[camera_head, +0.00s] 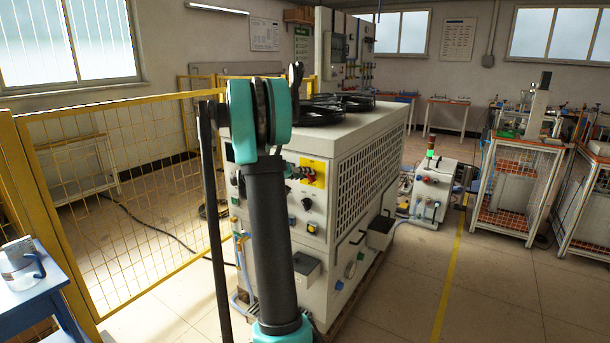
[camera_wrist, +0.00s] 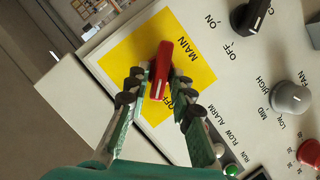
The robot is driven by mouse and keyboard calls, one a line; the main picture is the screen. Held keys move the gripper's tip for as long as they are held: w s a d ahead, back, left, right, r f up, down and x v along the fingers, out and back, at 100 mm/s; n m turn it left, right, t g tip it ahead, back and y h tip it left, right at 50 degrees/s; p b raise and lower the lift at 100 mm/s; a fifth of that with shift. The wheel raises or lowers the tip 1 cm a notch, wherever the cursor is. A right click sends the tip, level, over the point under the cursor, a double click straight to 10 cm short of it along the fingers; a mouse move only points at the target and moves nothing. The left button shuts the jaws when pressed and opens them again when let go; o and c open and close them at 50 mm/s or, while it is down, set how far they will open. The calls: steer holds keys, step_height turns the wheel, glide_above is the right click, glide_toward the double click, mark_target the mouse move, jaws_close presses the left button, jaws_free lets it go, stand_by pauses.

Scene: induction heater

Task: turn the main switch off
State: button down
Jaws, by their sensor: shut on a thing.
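The main switch has a red handle (camera_wrist: 160,70) on a yellow plate (camera_wrist: 205,75) marked MAIN, on the heater's light control panel. In the wrist view my gripper (camera_wrist: 158,84) has its two fingers on either side of the red handle, closed on it. The handle's long side runs roughly up and down in that view, with a white mark near its lower end. Lettering below the handle is partly hidden by a finger.
Beside the switch are a black knob (camera_wrist: 252,16) marked ON and OFF, a grey knob (camera_wrist: 290,98), a green lamp (camera_wrist: 231,170) and a red button (camera_wrist: 309,152). The heater cabinet (camera_head: 375,150) stands behind my arm.

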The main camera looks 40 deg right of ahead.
steer(key=shift+w+d+f+n+g+h, duration=0.1)
steer(key=shift+n+g+h, duration=0.45)
steer(key=shift+n, duration=0.75)
steer(key=c, duration=1.5)
jaws_free()
steer(key=shift+d, duration=0.1)
steer(key=shift+c, duration=0.2)
steer(key=v, duration=1.2)
steer(key=shift+f, duration=0.2)
